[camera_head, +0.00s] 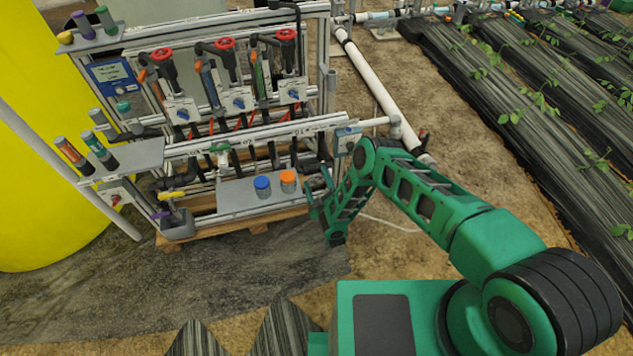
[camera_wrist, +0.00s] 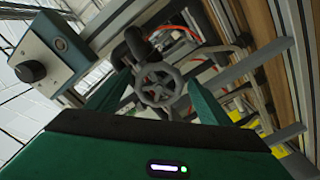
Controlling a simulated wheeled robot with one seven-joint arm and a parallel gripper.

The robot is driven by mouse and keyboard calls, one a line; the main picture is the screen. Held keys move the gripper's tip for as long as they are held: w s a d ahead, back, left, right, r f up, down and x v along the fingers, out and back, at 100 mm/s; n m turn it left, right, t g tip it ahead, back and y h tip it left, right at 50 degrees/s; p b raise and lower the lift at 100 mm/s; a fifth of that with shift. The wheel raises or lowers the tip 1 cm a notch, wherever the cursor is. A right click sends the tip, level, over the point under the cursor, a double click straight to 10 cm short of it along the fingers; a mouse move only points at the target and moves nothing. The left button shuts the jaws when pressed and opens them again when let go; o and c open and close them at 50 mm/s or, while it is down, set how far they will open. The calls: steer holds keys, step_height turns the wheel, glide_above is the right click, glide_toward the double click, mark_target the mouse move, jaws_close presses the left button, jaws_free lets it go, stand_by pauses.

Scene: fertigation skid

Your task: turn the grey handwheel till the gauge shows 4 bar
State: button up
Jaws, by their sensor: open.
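The grey handwheel (camera_wrist: 158,86), a spoked ring on a dark pipe fitting, shows in the middle of the wrist view. My gripper (camera_wrist: 160,80) is open, with one green finger on each side of the wheel in that picture. I cannot tell whether the fingers touch it. In the head view my gripper (camera_head: 318,205) is at the right end of the skid, low beside the frame. I cannot make out the grey handwheel there.
Red handwheels (camera_head: 225,44) stand along the skid's upper rail. A shelf (camera_head: 240,204) holds a blue-lidded jar (camera_head: 262,187) and an orange-lidded jar (camera_head: 288,181). A white pipe (camera_head: 370,85) runs behind my arm. The floor before the skid is clear.

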steer(key=c, duration=1.1)
steer(key=shift+m, duration=0.4)
steer(key=shift+f+m, duration=0.1)
steer(key=shift+m, duration=2.5)
steer(key=o, duration=1.1)
